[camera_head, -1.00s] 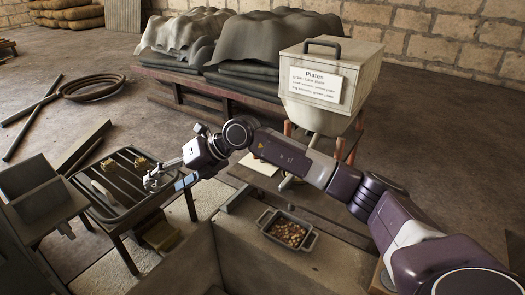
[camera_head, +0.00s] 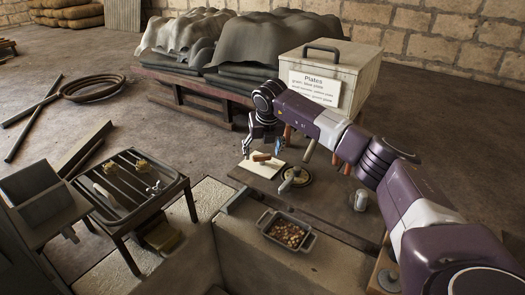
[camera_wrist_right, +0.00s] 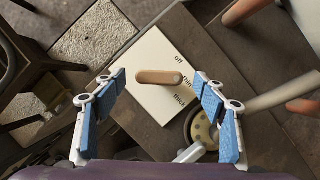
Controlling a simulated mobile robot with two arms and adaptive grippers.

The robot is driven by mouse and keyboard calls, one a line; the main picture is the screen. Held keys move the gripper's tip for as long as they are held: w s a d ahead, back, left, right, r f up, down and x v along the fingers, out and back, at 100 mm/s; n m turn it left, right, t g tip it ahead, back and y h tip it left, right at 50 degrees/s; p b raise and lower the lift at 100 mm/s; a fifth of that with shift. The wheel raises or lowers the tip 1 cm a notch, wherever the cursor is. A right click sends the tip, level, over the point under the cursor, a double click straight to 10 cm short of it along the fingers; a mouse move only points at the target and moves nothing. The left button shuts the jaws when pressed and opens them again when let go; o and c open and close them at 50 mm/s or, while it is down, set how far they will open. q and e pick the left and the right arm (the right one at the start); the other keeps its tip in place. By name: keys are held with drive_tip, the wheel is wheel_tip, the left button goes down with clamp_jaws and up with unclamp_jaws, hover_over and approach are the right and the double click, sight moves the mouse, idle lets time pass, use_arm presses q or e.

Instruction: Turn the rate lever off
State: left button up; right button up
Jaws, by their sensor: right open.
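The rate lever's wooden handle (camera_head: 261,157) stands over a white plate (camera_head: 255,170) at the middle of the head view. In the right wrist view the handle (camera_wrist_right: 158,77) lies across the white plate (camera_wrist_right: 151,45), which reads off, thin and thick; the handle's right end is near the word thin. My right gripper (camera_head: 260,150) is above the plate. In the right wrist view my right gripper (camera_wrist_right: 158,81) is open, with one blue-padded finger on each side of the handle, and nothing is held. My left gripper is not in view.
A round brass-coloured disc (camera_wrist_right: 203,130) sits beside the plate. A bin of small round pieces (camera_head: 287,232) is in front. A slatted table (camera_head: 130,206) stands at the left.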

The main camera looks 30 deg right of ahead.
drive_tip(key=shift+w+f, duration=0.2)
drive_tip(key=shift+f, duration=0.25)
drive_tip(key=shift+c, duration=0.4)
drive_tip(key=c, duration=1.1)
drive_tip(key=shift+n, duration=0.3)
drive_tip(key=shift+d+n+y+b, duration=0.15)
drive_tip(key=shift+n+y+b, duration=0.15)
drive_tip(key=shift+n+b, duration=0.25)
drive_tip(key=shift+n+t+y, duration=0.3)
drive_tip(key=shift+n+y, duration=0.2)
drive_tip(key=shift+n, duration=0.75)
drive_tip(key=n+y, duration=0.1)
drive_tip(key=n, duration=0.3)
drive_tip(key=shift+d+n+y+b, duration=0.1)
drive_tip(key=shift+n+y+b, duration=0.2)
drive_tip(key=shift+y+b, duration=0.1)
drive_tip(key=shift+n, duration=0.3)
